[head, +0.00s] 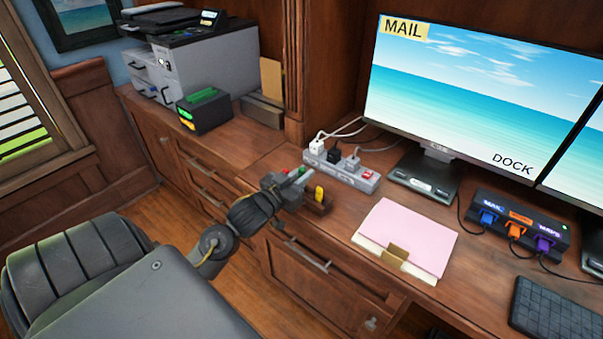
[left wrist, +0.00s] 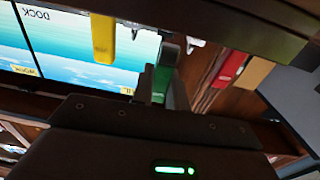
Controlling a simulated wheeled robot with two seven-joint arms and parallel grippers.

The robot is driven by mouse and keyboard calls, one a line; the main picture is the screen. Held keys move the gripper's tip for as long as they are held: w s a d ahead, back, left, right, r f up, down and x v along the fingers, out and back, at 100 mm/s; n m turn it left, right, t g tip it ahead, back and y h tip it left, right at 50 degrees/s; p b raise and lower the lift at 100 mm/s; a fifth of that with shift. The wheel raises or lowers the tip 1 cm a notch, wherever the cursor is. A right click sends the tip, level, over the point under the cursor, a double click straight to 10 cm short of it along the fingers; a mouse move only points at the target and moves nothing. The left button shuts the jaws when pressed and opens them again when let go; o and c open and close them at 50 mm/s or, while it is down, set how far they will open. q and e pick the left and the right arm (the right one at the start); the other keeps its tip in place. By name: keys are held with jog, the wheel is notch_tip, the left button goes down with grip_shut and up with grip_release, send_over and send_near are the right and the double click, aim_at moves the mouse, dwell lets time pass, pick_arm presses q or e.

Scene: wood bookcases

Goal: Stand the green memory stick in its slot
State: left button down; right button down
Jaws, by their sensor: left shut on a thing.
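My left gripper (head: 300,178) is over the front edge of the desk, at a small wooden holder (head: 318,208). It is shut on the green memory stick (left wrist: 161,84), which shows between the fingers in the left wrist view. In the head view the stick is mostly hidden by the gripper. A yellow stick (head: 319,193) stands upright in the holder, and shows also in the left wrist view (left wrist: 104,38). A red stick (left wrist: 230,68) is on the other side of the green one. The green stick's slot and its lower end are hidden. My right gripper is not in view.
A grey power strip (head: 342,174) with plugs lies behind the holder. A pink folder (head: 407,236) is to the right, before the monitor (head: 470,90). A hub with coloured plugs (head: 520,228) and a keyboard (head: 556,312) are farther right. A dark box (head: 206,112) and printer (head: 205,60) stand left.

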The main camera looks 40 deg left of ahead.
pick_arm(q)
jog(key=shift+f+b, duration=0.65)
jog(key=shift+f, duration=1.05)
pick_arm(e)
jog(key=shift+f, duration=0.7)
pick_arm(q)
jog(key=c, duration=1.3)
grip_release()
jog(key=shift+s+f, duration=0.1)
jog(key=shift+s, duration=0.7)
jog(key=s, duration=0.9)
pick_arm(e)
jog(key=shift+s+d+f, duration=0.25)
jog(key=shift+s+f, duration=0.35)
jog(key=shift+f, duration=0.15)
